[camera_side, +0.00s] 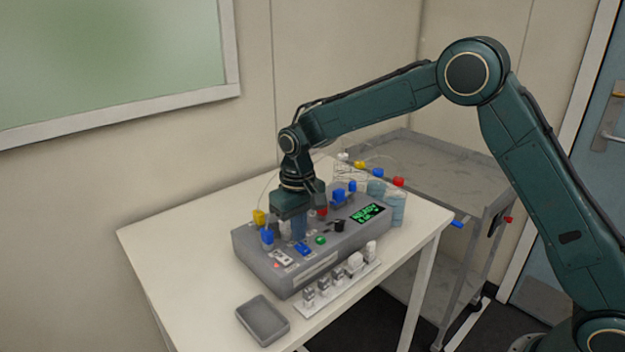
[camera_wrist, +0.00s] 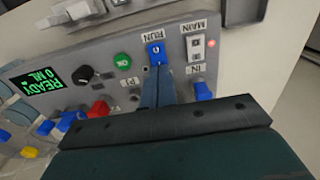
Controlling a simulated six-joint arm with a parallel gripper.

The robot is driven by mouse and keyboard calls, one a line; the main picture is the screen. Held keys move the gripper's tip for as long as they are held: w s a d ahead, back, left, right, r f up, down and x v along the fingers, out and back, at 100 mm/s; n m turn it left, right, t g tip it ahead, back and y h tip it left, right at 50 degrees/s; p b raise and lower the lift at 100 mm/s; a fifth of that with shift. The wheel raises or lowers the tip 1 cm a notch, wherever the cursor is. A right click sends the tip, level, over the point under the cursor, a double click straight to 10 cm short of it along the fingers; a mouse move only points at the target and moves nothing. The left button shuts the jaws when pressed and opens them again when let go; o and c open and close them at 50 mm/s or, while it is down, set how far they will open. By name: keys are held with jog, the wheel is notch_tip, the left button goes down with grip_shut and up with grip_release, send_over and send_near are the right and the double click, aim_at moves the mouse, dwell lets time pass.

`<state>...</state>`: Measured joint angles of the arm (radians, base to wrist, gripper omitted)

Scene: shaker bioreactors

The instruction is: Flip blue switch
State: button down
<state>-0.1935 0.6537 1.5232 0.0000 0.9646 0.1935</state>
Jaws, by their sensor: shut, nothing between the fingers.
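The blue switch (camera_wrist: 155,50) sits on the sloped front panel of the grey bioreactor box, beside the label RUN. It also shows in the side view (camera_side: 303,249), just in front of my gripper. My gripper (camera_wrist: 158,72) points down at the panel with its fingers shut together and empty. It also shows in the side view (camera_side: 299,238). In the wrist view the fingertips overlap the near edge of the blue switch; I cannot tell whether they touch it.
A white MAIN switch (camera_wrist: 196,46) with a lit red lamp (camera_wrist: 211,43) is beside the blue switch. A green button (camera_wrist: 122,61), a black knob (camera_wrist: 83,74) and a READY display (camera_wrist: 39,89) share the panel. A grey tray (camera_side: 263,320) and a vial rack (camera_side: 310,307) stand in front.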

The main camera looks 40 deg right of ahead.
aim_at(300, 245)
jog(key=shift+f, duration=0.9)
dwell(0.7)
jog(key=shift+r, duration=3.55)
jog(key=shift+r, duration=0.1)
